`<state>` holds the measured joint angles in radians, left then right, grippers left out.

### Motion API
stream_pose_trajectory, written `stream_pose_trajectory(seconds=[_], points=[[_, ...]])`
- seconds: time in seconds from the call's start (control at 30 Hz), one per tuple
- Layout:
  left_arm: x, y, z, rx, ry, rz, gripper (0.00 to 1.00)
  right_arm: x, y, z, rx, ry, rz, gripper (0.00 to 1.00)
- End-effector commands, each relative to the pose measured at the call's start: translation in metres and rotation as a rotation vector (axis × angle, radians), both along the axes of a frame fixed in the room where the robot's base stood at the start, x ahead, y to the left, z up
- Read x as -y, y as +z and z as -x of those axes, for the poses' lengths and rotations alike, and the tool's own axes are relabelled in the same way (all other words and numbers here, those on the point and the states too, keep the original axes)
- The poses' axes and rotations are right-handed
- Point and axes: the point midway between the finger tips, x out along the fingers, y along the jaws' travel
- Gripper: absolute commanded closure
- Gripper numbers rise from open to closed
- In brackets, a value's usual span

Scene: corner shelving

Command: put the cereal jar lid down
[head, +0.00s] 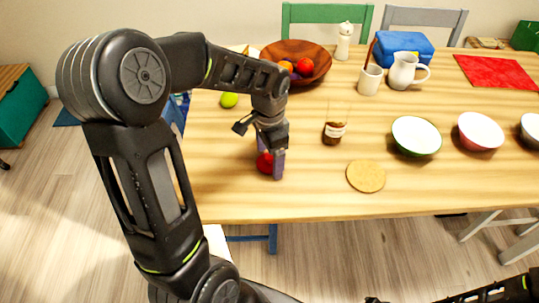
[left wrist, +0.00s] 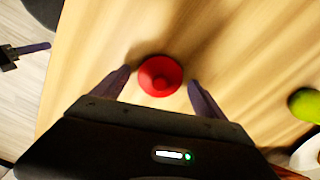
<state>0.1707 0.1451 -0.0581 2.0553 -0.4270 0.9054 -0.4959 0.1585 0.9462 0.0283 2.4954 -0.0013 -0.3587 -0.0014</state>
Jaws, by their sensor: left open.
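The red cereal jar lid (head: 264,164) lies on the wooden table near its front left edge. In the left wrist view the lid (left wrist: 160,76) is round with a raised knob. My left gripper (head: 272,168) is open and low over the table, with its fingers on either side of the lid. In the left wrist view the fingertips (left wrist: 158,82) stand apart from the lid, with a gap on each side. A clear jar (head: 334,133) with brown contents and a label stands open to the right. A dark gripper-like part, likely my right gripper, shows partly at the left wrist view's left edge.
Bowls, including a green one (head: 416,136), stand farther right. A wooden fruit bowl (head: 304,62) and a green fruit (head: 229,100) are behind my left gripper. The table front between lid and mat is clear.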

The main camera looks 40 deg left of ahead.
Motion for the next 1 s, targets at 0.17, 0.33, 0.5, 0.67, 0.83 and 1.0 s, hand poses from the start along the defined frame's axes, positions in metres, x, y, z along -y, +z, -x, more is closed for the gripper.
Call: stream_pose_trajectory(seconds=[0.17,0.33,0.5,0.67,0.83,1.0], points=[[0.000,0.000,0.000,0.000,0.000,0.000,0.17,0.000,0.000,0.000,0.000,0.000,0.000,0.64],[0.000,0.007,-0.001,0.001,0.000,0.000,0.17,0.000,0.003,0.000,0.000,0.000,0.000,0.64],[0.000,0.030,-0.001,0.004,0.000,-0.001,0.17,0.000,0.005,0.000,0.000,0.000,0.000,0.64],[0.000,0.064,-0.001,0.005,-0.001,-0.001,0.17,0.000,0.008,0.000,0.000,0.000,0.000,0.64],[0.000,0.098,-0.001,0.004,0.000,0.000,0.17,0.000,0.011,0.000,0.000,-0.001,0.000,0.64],[0.000,0.118,0.000,0.001,0.000,-0.001,0.17,0.000,0.012,0.000,0.000,-0.001,0.000,0.64]])
